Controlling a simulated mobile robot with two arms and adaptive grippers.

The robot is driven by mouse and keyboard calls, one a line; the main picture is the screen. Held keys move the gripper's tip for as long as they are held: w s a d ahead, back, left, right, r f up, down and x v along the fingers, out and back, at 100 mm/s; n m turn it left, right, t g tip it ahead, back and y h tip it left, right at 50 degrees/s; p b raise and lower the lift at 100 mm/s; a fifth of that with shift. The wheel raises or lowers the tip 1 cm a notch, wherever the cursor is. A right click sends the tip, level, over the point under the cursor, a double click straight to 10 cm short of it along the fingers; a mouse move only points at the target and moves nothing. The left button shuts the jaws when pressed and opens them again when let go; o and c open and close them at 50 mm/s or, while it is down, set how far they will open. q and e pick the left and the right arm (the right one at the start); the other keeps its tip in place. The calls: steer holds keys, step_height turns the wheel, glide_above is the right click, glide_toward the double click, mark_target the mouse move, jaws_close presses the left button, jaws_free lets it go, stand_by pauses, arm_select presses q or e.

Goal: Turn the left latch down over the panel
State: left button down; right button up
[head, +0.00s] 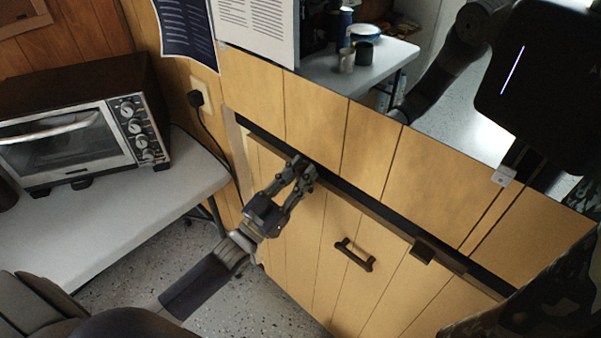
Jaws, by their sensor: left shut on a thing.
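The wood-plank panel (330,225) stands below a dark slot and a brown rail, with a dark bar handle (354,255) on its face. My left gripper (303,168) is at the panel's top edge, left of the handle, with its fingers shut on the left latch. The fingers hide most of this latch, so I cannot tell how it is turned. A second latch, a dark brown block (423,250), sits on the rail further right. My right gripper is not in view.
A toaster oven (85,135) stands on a white table (130,215) at the left. A plug with a cord (197,100) is on the wall. Papers (258,25) hang above the panel. Camouflage cloth (545,280) covers the lower right. Speckled floor shows below my left arm.

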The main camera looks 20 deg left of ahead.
arm_select(q)
steer(key=c, duration=1.7)
jaws_free()
steer(key=shift+f, duration=0.1)
steer(key=v, duration=1.2)
